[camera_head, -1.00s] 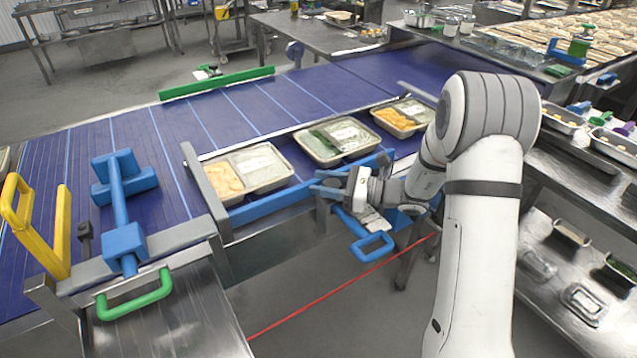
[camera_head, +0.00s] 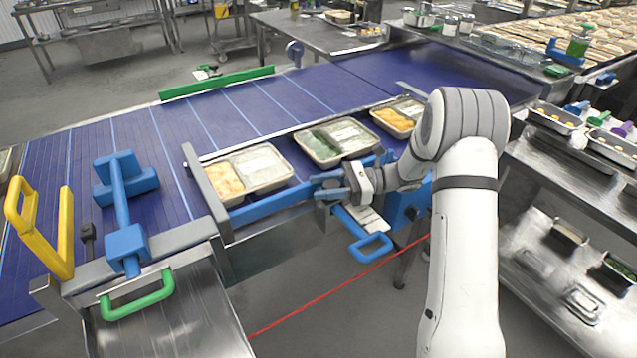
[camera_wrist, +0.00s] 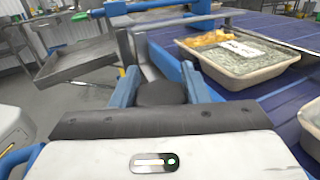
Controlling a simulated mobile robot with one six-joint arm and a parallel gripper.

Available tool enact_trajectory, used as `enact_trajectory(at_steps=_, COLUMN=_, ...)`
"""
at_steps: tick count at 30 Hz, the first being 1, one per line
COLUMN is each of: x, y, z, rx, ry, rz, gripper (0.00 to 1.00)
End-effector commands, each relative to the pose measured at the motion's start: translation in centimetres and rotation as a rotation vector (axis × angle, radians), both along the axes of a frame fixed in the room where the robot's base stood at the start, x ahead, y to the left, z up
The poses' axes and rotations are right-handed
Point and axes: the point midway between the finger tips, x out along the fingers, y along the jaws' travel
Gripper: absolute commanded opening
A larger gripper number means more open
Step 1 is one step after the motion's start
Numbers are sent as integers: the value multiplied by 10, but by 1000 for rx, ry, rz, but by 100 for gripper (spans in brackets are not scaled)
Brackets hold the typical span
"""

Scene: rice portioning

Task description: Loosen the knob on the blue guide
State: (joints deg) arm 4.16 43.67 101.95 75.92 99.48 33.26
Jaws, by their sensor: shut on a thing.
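The blue guide (camera_head: 272,204) is a long blue rail along the near edge of the conveyor, beside the food trays. My gripper (camera_head: 322,188) is at this edge, reaching in from the right. In the wrist view, the two blue fingers of my gripper (camera_wrist: 161,88) stand either side of a dark round knob (camera_wrist: 160,94) and are shut on it. The knob is mostly hidden by my fingers in the head view. The blue guide also shows beyond the fingers in the wrist view (camera_wrist: 163,60).
Food trays (camera_head: 322,160) stand on the blue conveyor (camera_head: 220,118) just behind the guide. A blue handle (camera_head: 370,249) hangs below my gripper. A yellow bracket (camera_head: 62,235), a blue clamp (camera_head: 122,205) and a green handle (camera_head: 135,303) are at the left.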

Motion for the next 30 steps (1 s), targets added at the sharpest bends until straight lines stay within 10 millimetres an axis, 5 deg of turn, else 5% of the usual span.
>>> enact_trajectory(at_steps=15, x=-7, y=-3, z=4, rx=1, ry=5, rz=410, gripper=18)
enact_trajectory(at_steps=30, x=-10, y=-4, z=0, rx=-3, ry=1, rz=526, gripper=18)
